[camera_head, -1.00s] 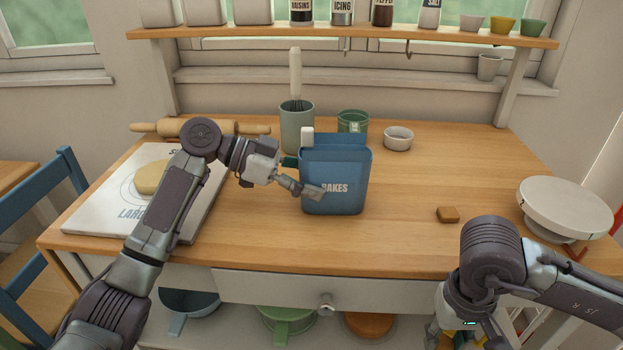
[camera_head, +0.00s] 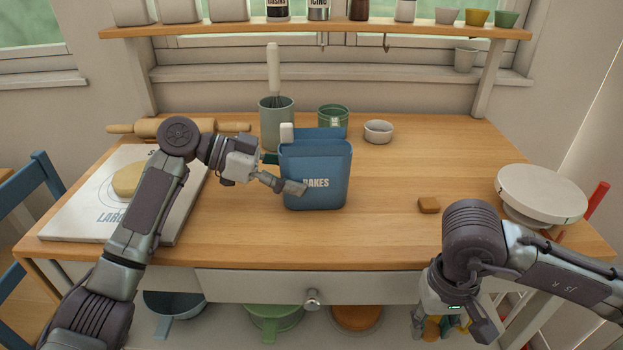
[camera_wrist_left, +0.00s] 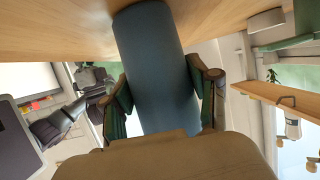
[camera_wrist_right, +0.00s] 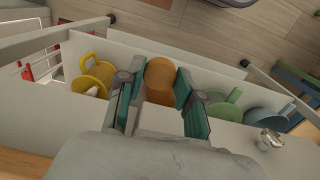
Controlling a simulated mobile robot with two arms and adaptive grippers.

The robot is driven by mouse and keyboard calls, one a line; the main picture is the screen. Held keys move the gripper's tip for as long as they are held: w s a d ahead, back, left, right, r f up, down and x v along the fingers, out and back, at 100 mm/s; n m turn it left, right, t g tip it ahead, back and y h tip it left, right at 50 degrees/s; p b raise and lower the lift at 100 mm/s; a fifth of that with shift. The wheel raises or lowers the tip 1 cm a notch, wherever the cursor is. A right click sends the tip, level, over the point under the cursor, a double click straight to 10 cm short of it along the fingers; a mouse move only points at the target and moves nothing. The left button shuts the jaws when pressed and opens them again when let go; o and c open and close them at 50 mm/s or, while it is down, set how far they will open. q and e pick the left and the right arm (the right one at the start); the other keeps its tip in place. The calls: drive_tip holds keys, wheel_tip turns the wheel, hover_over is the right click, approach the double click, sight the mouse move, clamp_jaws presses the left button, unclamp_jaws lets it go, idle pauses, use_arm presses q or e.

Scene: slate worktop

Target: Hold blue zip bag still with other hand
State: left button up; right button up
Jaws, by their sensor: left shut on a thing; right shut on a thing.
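The blue zip bag (camera_head: 333,197), marked with pale lettering ending in "AKES", stands upright on the wooden worktop. My left gripper (camera_head: 292,187) is at its left front side, shut on it. In the left wrist view the blue bag (camera_wrist_left: 155,60) fills the space between the green-padded fingers. My right gripper (camera_head: 440,322) hangs low in front of the worktop's edge, far from the bag. In the right wrist view an orange thing (camera_wrist_right: 160,75) shows between its teal-padded fingers; the grip itself is partly hidden.
A whisk crock (camera_head: 276,130), a green tin (camera_head: 333,119) and a white bowl (camera_head: 378,131) stand behind the bag. A small brown block (camera_head: 429,205) and a white turntable (camera_head: 541,193) lie right. A board with dough (camera_head: 126,180) is left.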

wheel_tip(320, 180, up, 30)
idle(2.7)
drive_tip(key=shift+w, duration=0.1)
drive_tip(key=w+a, duration=1.9)
drive_tip(key=w, duration=0.2)
drive_tip(key=shift+w+a, duration=0.3)
drive_tip(key=shift+a, duration=0.05)
idle(1.5)
